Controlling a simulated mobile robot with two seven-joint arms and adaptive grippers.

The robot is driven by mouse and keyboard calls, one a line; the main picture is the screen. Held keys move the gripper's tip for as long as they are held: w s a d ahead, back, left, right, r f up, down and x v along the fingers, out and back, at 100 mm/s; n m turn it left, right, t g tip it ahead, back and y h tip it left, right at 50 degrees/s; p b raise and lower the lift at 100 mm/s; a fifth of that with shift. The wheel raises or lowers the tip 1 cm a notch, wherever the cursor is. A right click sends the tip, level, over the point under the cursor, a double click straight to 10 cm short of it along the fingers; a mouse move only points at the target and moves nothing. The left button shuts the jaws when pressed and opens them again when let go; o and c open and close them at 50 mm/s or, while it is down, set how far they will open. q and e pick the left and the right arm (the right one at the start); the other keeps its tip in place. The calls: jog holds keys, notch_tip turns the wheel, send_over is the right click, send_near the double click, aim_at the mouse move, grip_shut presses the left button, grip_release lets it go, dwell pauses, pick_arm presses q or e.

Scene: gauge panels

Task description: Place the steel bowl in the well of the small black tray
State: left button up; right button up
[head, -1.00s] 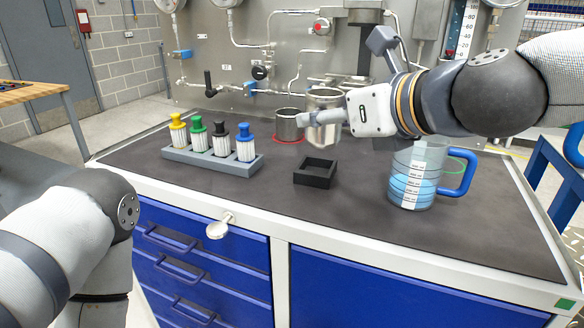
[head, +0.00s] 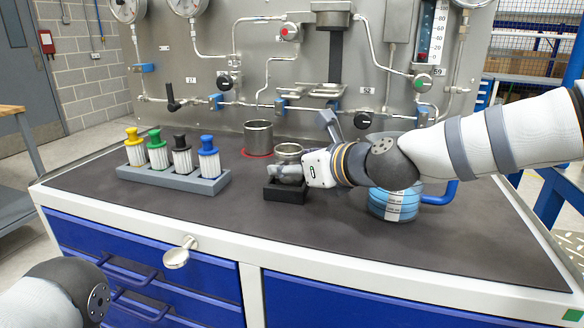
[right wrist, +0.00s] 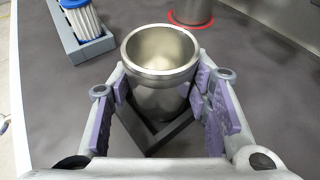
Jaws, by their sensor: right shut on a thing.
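The steel bowl (head: 288,150) is a deep, shiny metal vessel. It is upright at the small black tray (head: 285,212), mostly hidden behind my right gripper (head: 285,171) in the head view. In the right wrist view, the bowl (right wrist: 160,52) stands between the two purple-padded fingers of my right gripper (right wrist: 166,100), which is shut on it. The tray's walls (right wrist: 152,140) show below and around the bowl's lower part. I cannot tell whether its base touches the well floor. My left gripper is out of view; only part of that arm shows at lower left.
Another steel vessel (head: 258,138) stands in a red ring behind the bowl. A grey rack (head: 175,179) with several coloured-cap cartridges is at left. A blue-handled jug (head: 395,205) stands right, partly behind my right arm. The dark worktop (head: 200,212) is clear in front.

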jog(key=shift+f, duration=0.2)
jog(key=shift+s+f, duration=0.2)
jog(key=shift+f, duration=0.65)
jog(key=o, duration=1.2)
jog(key=shift+f, duration=0.1)
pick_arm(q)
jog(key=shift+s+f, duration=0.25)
pick_arm(e)
jog(key=shift+o, duration=1.3)
jog(key=shift+a+f, duration=0.1)
jog(key=shift+s+d+r, duration=0.15)
jog(key=shift+d+r, duration=0.05)
jog(key=shift+r, duration=0.25)
jog(key=shift+s+d+r, duration=0.15)
jog(key=shift+r, duration=0.3)
jog(key=v, duration=0.3)
jog(key=p+v, duration=0.1)
jog(key=v, duration=0.3)
jog(key=r+p+v, duration=0.1)
jog(key=v, duration=0.2)
jog(key=shift+s+d+r, duration=0.1)
jog(key=shift+s+d, duration=0.2)
jog(key=shift+d, duration=0.05)
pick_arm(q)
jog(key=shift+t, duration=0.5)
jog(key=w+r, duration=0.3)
